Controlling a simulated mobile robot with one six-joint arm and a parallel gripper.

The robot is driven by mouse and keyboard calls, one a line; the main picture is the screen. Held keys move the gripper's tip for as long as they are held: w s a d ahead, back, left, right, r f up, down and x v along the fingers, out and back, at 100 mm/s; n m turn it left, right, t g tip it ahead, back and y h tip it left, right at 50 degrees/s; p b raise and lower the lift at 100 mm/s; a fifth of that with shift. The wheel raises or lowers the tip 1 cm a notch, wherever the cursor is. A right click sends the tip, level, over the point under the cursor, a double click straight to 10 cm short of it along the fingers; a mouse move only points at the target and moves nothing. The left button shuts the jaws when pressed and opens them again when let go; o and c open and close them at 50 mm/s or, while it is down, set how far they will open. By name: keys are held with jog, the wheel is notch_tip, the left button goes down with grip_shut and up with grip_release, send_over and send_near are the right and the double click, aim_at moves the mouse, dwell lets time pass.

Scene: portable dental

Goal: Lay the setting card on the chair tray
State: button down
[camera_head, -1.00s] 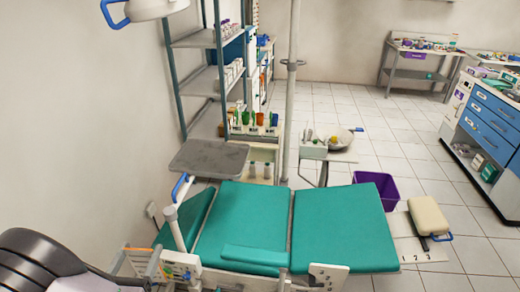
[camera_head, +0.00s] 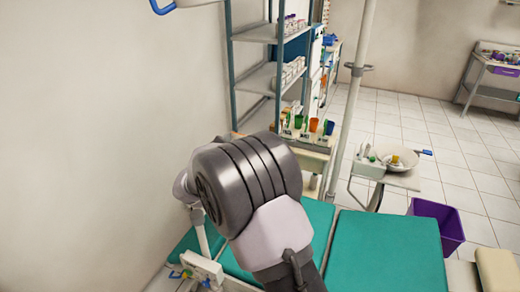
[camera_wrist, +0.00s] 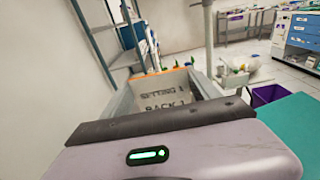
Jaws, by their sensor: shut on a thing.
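The setting card (camera_wrist: 166,98), a pale card with dark printed lettering, is between the fingers of my gripper (camera_wrist: 166,80) in the wrist view. My arm fills the middle of the head view and hides the gripper and card there. The green dental chair (camera_head: 385,250) shows to the right of and below my arm.
A metal shelf rack (camera_head: 262,78) stands behind, with a rack of colored cups (camera_head: 308,126) near its foot. A white pole (camera_head: 352,90) rises beside a small stand with a basin (camera_head: 400,170). A purple bin (camera_head: 437,222) sits on the floor right. A wall borders the left.

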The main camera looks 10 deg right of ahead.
jog(key=w+d+f+b, duration=0.3)
jog(key=w+d+f, duration=0.1)
jog(key=w, duration=0.3)
jog(key=shift+w+d+f+b, duration=0.2)
jog(key=shift+d+f+b, duration=0.15)
jog(key=shift+d, duration=0.5)
jog(key=shift+c, duration=0.9)
grip_release()
